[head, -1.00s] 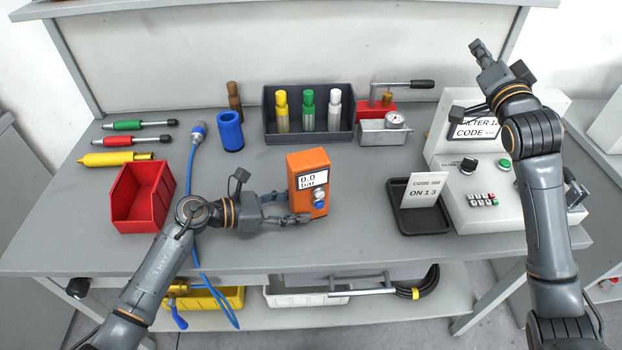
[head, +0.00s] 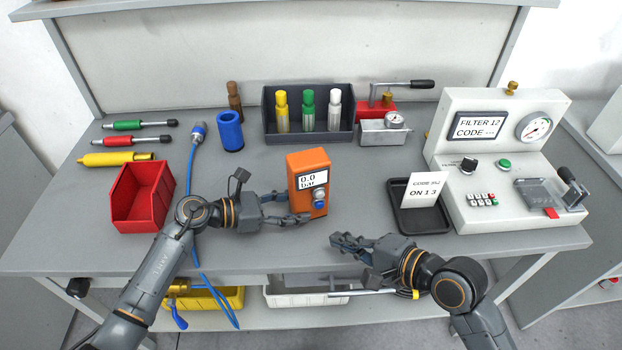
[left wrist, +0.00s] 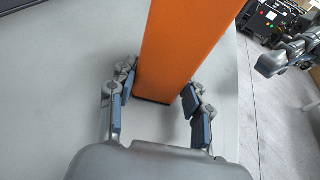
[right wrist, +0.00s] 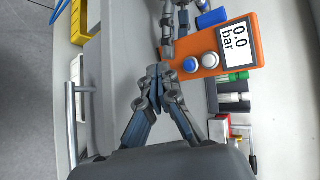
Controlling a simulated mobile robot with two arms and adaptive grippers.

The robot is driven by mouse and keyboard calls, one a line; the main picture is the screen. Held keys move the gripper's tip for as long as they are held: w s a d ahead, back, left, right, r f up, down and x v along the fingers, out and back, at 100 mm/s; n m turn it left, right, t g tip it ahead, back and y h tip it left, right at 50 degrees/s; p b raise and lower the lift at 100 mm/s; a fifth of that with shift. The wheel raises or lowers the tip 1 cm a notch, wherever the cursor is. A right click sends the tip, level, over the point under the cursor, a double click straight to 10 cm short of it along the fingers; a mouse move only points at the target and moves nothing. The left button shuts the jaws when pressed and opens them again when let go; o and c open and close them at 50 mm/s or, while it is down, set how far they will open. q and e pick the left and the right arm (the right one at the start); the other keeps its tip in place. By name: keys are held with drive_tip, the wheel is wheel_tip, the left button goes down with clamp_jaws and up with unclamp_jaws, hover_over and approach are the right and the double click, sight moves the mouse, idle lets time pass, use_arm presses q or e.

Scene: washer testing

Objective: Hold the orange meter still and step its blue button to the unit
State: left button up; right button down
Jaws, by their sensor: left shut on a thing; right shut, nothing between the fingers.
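The orange meter (head: 308,183) stands upright on the bench, its display reading "0.0 bar". Below the display are a pale button and the blue button (right wrist: 212,60), clear in the right wrist view. My left gripper (head: 290,209) is shut on the meter low on its body; the left wrist view shows a finger on each side of the orange case (left wrist: 185,45). My right gripper (head: 338,240) is shut and empty, in front and to the right of the meter near the bench's front edge. In the right wrist view its closed fingertips (right wrist: 155,75) point towards the buttons, apart from them.
A black tray (head: 422,226) with a card reading "ON 1 3" stands right of the meter, beside the white test unit (head: 490,215). A red bin (head: 140,200) and blue hose lie left. A dark bin of bottles (head: 310,135) stands behind.

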sight(320, 205)
drive_tip(key=shift+g+y, duration=0.3)
drive_tip(key=shift+w+a+f, duration=0.1)
drive_tip(key=shift+w+a, duration=0.4)
drive_tip(key=shift+w, duration=0.6)
drive_tip(key=shift+w+a+f, duration=0.1)
drive_tip(key=shift+w+a, duration=0.45)
drive_tip(key=shift+w, duration=0.5)
drive_tip(key=shift+w+a, duration=0.5)
drive_tip(key=shift+w, duration=0.6)
drive_tip(key=shift+w, duration=0.1)
drive_tip(key=shift+w, duration=0.35)
drive_tip(key=shift+s, duration=0.4)
